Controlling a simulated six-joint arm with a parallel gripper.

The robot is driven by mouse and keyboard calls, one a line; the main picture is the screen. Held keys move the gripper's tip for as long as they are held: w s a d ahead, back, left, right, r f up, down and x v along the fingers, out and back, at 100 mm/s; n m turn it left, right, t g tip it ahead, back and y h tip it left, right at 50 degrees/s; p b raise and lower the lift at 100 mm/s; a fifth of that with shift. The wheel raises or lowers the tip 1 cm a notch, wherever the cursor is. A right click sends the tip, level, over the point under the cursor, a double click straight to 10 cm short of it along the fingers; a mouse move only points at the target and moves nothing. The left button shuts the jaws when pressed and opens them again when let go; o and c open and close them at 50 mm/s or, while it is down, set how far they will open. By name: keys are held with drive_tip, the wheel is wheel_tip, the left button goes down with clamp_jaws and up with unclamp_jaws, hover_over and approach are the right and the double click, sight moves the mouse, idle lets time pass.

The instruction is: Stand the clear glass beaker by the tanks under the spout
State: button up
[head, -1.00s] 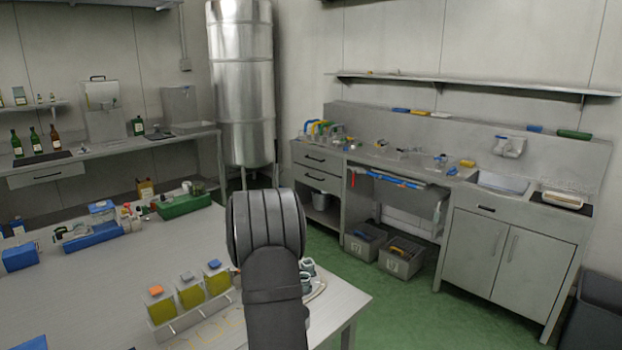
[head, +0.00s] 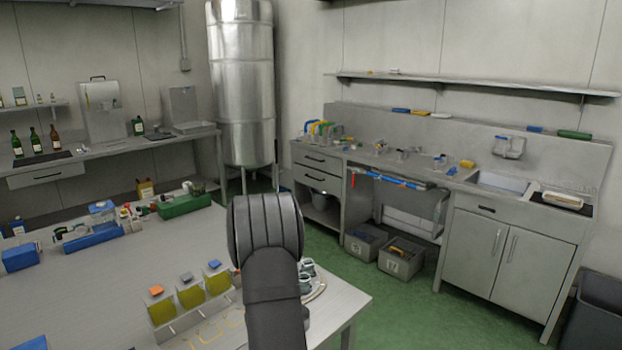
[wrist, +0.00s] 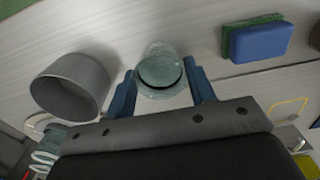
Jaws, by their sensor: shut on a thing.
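In the wrist view, my gripper (wrist: 162,78) has its blue fingers on either side of a clear greenish glass beaker (wrist: 160,68), and it is shut on it. The beaker's round body shows between the fingertips over a pale surface. I cannot tell whether its base touches that surface. In the head view my own arm hides the gripper and the beaker. A tall steel tank (head: 240,80) stands in the back corner. I cannot make out a spout for certain in either view.
A grey round vessel (wrist: 70,86) lies close left of the gripper in the wrist view. In the head view, yellow-filled containers (head: 190,295) stand on the table left of my arm. A green case (head: 185,204) lies farther back.

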drive_tip(key=shift+r, duration=0.1)
drive_tip(key=shift+r, duration=3.25)
drive_tip(key=w+a, duration=0.1)
drive_tip(key=a, duration=1.5)
drive_tip(key=shift+n, duration=0.4)
drive_tip(key=shift+w+a+f, duration=0.1)
drive_tip(key=shift+f, duration=1.3)
drive_tip(key=shift+w+a+f, duration=0.1)
drive_tip(key=shift+f, duration=1.25)
drive_tip(key=shift+w+a+f, duration=0.1)
drive_tip(key=shift+a+f, duration=0.05)
drive_tip(key=shift+f, duration=0.15)
drive_tip(key=shift+w+a+r, duration=0.1)
drive_tip(key=shift+w+a, duration=0.8)
drive_tip(key=shift+w, duration=0.1)
